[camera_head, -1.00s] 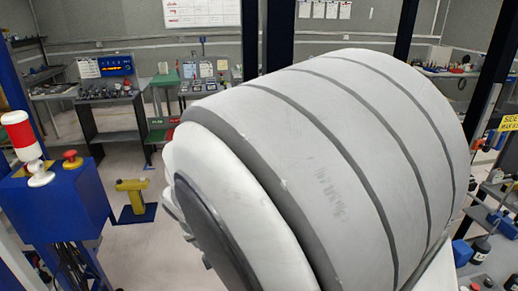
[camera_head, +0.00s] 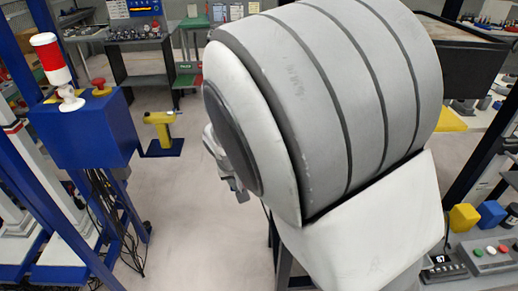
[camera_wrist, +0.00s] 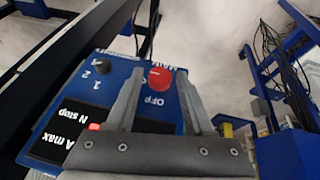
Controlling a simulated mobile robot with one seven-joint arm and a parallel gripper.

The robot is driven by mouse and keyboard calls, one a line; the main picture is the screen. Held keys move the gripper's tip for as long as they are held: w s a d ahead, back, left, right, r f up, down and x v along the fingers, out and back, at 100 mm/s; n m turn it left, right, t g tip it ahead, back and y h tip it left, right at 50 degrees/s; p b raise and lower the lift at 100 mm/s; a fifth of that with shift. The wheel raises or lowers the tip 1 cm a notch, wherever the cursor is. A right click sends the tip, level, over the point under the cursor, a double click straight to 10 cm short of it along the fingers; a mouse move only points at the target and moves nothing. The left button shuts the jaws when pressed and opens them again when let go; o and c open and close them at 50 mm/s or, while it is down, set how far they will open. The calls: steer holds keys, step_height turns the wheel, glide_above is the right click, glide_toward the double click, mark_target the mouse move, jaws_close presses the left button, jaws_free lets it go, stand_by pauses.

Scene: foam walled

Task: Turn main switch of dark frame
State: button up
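The main switch (camera_wrist: 160,78) is a red knob on a blue panel (camera_wrist: 120,72) in the wrist view, with MAIN above it and OFF below it. My gripper (camera_wrist: 157,76) is open, its two grey fingers pointing at the panel, one on each side of the red knob. I cannot tell whether they touch it. Part of the dark frame (camera_wrist: 62,55) runs along the left. In the head view my arm hides the panel and fingertips.
A blue box (camera_head: 85,132) with a red-and-white beacon (camera_head: 52,60) and red button stands left. A yellow tool (camera_head: 162,122) stands on a blue base behind. Yellow and blue blocks (camera_head: 464,217) lie on a bench at right. Floor between is clear.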

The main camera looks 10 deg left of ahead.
jaws_close()
steer(key=shift+a, duration=0.1)
steer(key=shift+s+a+f+n+t+h+b, duration=0.1)
steer(key=shift+a+f+n+t+h+b, duration=0.25)
steer(key=shift+n+t+h+b, duration=1.4)
steer(key=shift+s+a+f+m+t+h+p, duration=0.15)
steer(key=shift+f+t+h+p, duration=0.35)
steer(key=shift+h, duration=2.75)
steer(key=shift+a+f+n+t+h+b, duration=0.3)
steer(key=shift+n+t+h+b, duration=0.5)
steer(key=shift+h, duration=1.7)
steer(key=shift+d+t, duration=0.1)
steer(key=shift+t, duration=0.35)
steer(key=shift+o, duration=1.6)
jaws_free()
steer(key=shift+r, duration=0.1)
